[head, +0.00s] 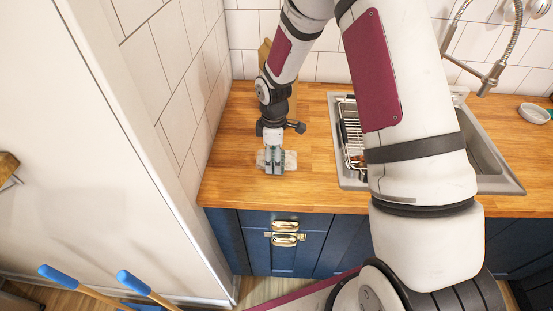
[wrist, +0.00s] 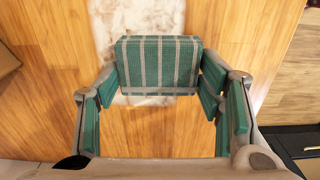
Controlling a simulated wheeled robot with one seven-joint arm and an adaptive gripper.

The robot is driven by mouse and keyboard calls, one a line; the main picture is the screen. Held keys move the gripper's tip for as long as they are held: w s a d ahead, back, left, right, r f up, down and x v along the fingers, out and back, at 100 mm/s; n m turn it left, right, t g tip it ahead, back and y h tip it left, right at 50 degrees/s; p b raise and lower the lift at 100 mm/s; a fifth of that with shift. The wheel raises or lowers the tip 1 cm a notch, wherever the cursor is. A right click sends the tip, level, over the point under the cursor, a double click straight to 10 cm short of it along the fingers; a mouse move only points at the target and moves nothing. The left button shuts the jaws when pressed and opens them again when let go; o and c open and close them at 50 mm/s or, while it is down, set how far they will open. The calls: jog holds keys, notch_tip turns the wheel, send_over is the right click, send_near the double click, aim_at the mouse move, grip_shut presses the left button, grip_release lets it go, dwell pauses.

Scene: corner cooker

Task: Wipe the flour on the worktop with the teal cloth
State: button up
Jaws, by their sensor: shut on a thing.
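The teal cloth (wrist: 158,65), folded into a block with pale grey stripes, is between the fingers of my gripper (wrist: 160,82), which is shut on it. In the head view my gripper (head: 273,161) points down at the worktop (head: 232,160), left of the sink. The flour (wrist: 118,28) is a whitish, patchy strip beyond and partly under the cloth; it also shows in the head view (head: 290,158) around my fingertips. The cloth hides part of the flour. I cannot tell whether the cloth touches the worktop.
The sink (head: 500,183) with a wire dish rack (head: 352,150) is right of my gripper. A tiled wall (head: 190,90) bounds the left. A wooden board (head: 264,55) stands behind my wrist. A small bowl (head: 534,113) is far right. Bare worktop lies around the flour.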

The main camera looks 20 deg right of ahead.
aim_at(288, 165)
jog(key=shift+w+a+b, duration=0.2)
jog(key=shift+w+a, duration=0.05)
jog(key=shift+a, duration=0.4)
jog(key=shift+w+a+b, duration=0.15)
jog(key=shift+w+a, duration=0.15)
jog(key=shift+a, duration=0.3)
jog(key=shift+w+a+b, duration=0.2)
jog(key=shift+w+a, duration=0.05)
jog(key=shift+a, duration=0.4)
jog(key=shift+s+d+p, duration=0.25)
jog(key=shift+s+d, duration=0.05)
jog(key=shift+d, duration=0.35)
jog(key=shift+s+d+p, duration=0.2)
jog(key=shift+s+d, duration=0.1)
jog(key=shift+d, duration=0.3)
jog(key=shift+s+d, duration=0.3)
jog(key=shift+d, duration=0.6)
jog(key=shift+s+d+p, duration=0.2)
jog(key=shift+s+d, duration=0.05)
jog(key=shift+d, duration=0.35)
jog(key=shift+s+d+p, duration=0.25)
jog(key=shift+s+d, duration=0.05)
jog(key=shift+d, duration=0.3)
jog(key=shift+s+d+p, duration=0.2)
jog(key=shift+s+d, duration=0.05)
jog(key=shift+d, duration=0.35)
